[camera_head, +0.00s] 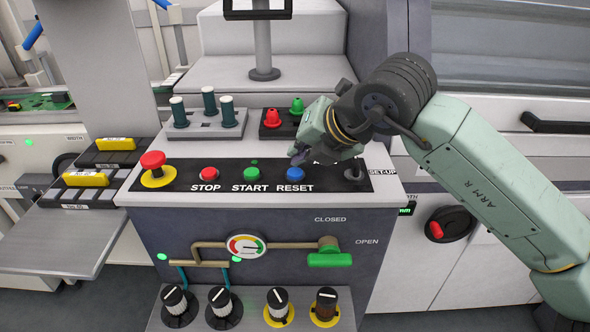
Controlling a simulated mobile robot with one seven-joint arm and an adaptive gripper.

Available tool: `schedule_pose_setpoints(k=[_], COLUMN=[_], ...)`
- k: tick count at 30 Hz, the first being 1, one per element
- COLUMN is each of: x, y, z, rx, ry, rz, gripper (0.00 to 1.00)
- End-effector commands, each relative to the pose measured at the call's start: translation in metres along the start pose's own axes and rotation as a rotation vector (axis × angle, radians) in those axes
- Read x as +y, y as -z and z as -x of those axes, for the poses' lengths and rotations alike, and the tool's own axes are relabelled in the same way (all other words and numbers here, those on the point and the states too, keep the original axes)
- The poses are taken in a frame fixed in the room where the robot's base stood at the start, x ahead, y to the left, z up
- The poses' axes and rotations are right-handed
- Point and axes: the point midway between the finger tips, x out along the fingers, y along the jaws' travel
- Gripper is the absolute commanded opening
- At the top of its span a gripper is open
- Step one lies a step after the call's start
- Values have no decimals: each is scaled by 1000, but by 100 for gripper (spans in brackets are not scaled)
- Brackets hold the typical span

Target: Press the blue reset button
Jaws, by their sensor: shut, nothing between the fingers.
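The blue reset button (295,174) sits on the black control strip, above the printed word RESET. My gripper (298,158) is shut and empty, its fingertips pointing down and left just above and behind the blue button in the picture. I cannot tell whether the fingertips touch the button. My wrist covers part of the strip to the right of the button.
Left of the blue button are a green START button (252,174), a red STOP button (208,174) and a red emergency button (153,161) on yellow. A set-up switch (355,173) stands to the right. Red and green knobs (284,112) rise behind.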

Motion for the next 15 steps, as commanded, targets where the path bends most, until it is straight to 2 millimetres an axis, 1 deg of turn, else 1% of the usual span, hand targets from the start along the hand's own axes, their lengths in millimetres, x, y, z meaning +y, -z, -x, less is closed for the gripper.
schedule_pose_setpoints(k=[5, 15], x=[2, 18], y=[-2, -18], z=[2, 25], rx=[-1, 0], ry=[0, 1], rz=[0, 0], gripper=[0, 0])
